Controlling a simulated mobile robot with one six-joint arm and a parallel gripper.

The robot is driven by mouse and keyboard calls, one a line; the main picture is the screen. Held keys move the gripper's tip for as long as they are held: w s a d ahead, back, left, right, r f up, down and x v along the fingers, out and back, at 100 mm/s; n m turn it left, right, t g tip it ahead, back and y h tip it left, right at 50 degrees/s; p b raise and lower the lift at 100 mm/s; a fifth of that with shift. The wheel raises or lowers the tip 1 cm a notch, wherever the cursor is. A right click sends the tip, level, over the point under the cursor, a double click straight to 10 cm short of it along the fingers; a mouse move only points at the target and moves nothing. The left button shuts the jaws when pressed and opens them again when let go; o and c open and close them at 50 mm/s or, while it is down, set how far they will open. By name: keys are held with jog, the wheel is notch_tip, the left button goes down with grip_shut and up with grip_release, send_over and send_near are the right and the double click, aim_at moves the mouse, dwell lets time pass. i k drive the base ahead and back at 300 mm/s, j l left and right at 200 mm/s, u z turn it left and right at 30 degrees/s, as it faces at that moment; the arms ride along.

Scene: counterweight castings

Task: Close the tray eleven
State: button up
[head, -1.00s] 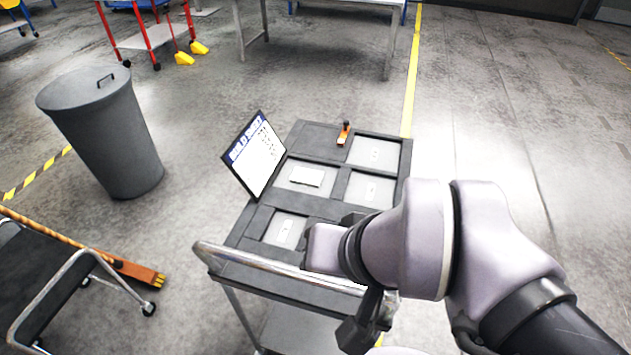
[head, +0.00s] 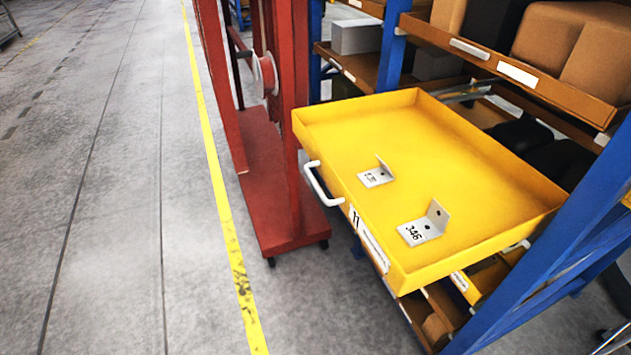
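The yellow tray (head: 470,170) marked 11 is pulled well out of the blue-framed rack in the head view. Its white handle (head: 318,188) is on its front face, at the tray's left in the picture. Two grey angle brackets lie in the tray: one (head: 376,175) near the middle and one (head: 421,230), marked 346, nearer the front right corner. My gripper is not in view, and nothing touches the tray's handle.
A red wheeled frame (head: 262,180) stands close by the tray's left side. A blue rack post (head: 560,260) is at the right. Shelves hold brown boxes (head: 540,40). Open floor (head: 110,190) lies left of the yellow line.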

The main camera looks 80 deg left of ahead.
aim_at(495, 200)
jog(key=u, duration=2.8)
